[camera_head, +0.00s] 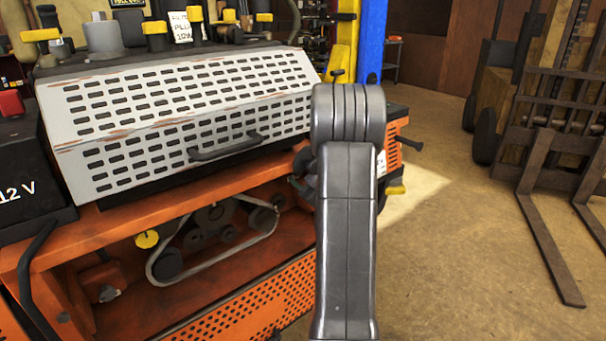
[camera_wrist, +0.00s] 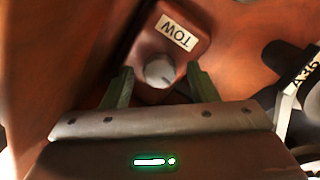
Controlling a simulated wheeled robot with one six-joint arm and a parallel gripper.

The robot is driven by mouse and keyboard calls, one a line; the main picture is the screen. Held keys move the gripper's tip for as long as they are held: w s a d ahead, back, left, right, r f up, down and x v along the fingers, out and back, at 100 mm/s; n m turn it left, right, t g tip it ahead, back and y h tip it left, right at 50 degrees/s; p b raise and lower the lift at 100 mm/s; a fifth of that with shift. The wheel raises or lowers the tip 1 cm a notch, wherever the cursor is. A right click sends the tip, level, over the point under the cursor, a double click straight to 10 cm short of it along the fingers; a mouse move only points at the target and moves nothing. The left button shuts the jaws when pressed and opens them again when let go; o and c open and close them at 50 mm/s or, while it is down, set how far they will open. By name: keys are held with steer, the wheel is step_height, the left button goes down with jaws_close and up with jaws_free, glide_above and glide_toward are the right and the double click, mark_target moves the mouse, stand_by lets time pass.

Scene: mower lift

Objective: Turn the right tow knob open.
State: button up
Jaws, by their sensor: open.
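In the wrist view a round grey tow knob (camera_wrist: 159,72) sits on a reddish-brown block with a white label (camera_wrist: 177,32) reading TOW, upside down in the picture. My gripper (camera_wrist: 159,84) is open, with one dark green finger on each side of the knob. Gaps show between the fingers and the knob, and the knob's lower edge is close to the gripper's body. Whether the fingertips reach the knob's depth cannot be told. In the head view my arm covers the middle right, and neither my fingers nor this knob can be made out.
The orange mower (camera_head: 260,300) with its perforated grey cover (camera_head: 180,100) and belt drive (camera_head: 215,245) fills the left. A black battery (camera_head: 30,185) stands at the far left. A blue post (camera_head: 371,40) rises behind. Floor at right is clear up to the forks (camera_head: 550,245).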

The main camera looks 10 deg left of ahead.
steer(key=shift+c, duration=0.4)
steer(key=c, duration=0.9)
steer(key=shift+f, duration=0.1)
steer(key=n+b, duration=0.1)
steer(key=b, duration=0.2)
steer(key=shift+f, duration=0.15)
steer(key=shift+b, duration=0.35)
steer(key=shift+r, duration=0.25)
steer(key=o, duration=1)
